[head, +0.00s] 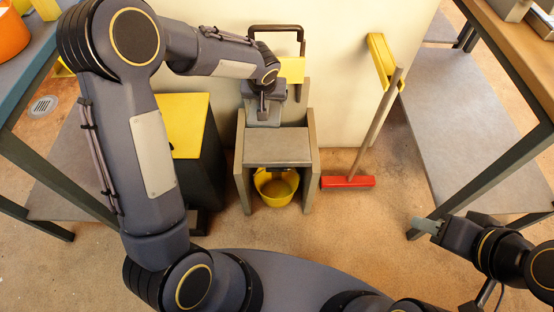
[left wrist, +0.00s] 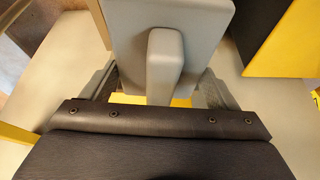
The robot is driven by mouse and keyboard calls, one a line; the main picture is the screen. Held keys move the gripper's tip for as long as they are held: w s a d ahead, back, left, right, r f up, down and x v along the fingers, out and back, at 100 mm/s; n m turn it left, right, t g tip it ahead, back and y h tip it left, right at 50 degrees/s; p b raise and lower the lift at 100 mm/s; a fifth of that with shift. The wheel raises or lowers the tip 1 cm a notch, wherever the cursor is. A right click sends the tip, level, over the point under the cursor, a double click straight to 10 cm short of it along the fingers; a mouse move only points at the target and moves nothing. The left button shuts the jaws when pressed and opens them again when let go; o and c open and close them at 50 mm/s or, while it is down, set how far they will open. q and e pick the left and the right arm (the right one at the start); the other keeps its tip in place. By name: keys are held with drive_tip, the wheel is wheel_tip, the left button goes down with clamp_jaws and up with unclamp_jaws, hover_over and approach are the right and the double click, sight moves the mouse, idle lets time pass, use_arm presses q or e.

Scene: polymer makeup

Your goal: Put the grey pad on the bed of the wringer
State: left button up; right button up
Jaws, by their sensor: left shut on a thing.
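The wringer is a grey stand with two side walls and a flat grey bed (head: 277,150), in the middle of the head view. The grey pad (head: 263,118) is a light block under my left gripper (head: 264,100), at the back of the bed. In the left wrist view the pad (left wrist: 205,22) has a raised grip (left wrist: 165,65) between the fingers. My left gripper is shut on the pad. I cannot tell whether the pad touches the bed. My right gripper (head: 425,225) is at the lower right, far from the wringer; its opening is unclear.
A yellow bucket (head: 276,190) stands under the bed. A dark bin with a yellow top (head: 187,125) is to the left. A red-headed broom (head: 347,182) leans to the right. Tables flank both sides. A dark handle frame (head: 277,27) rises behind the wringer.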

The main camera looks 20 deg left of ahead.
use_arm(q)
drive_tip(key=n+b, duration=0.1)
drive_tip(key=b, duration=0.9)
hover_over(276, 138)
drive_tip(key=s, duration=0.1)
wheel_tip(276, 138, down, 12)
drive_tip(key=f+b, duration=0.1)
drive_tip(key=f, duration=0.2)
drive_tip(key=f+b, duration=0.2)
drive_tip(key=f, duration=0.1)
drive_tip(key=f+b, duration=0.1)
drive_tip(key=f, duration=0.3)
drive_tip(key=shift+s+d+f, duration=0.1)
drive_tip(key=shift+s+d, duration=0.1)
drive_tip(key=shift+d, duration=0.1)
use_arm(e)
wheel_tip(276, 138, down, 17)
drive_tip(key=shift+f, duration=0.15)
use_arm(q)
drive_tip(key=shift+f+b, duration=0.1)
drive_tip(key=shift+b, duration=0.2)
drive_tip(key=o, duration=0.9)
use_arm(e)
drive_tip(key=shift+f, duration=0.2)
drive_tip(key=shift+r, duration=0.1)
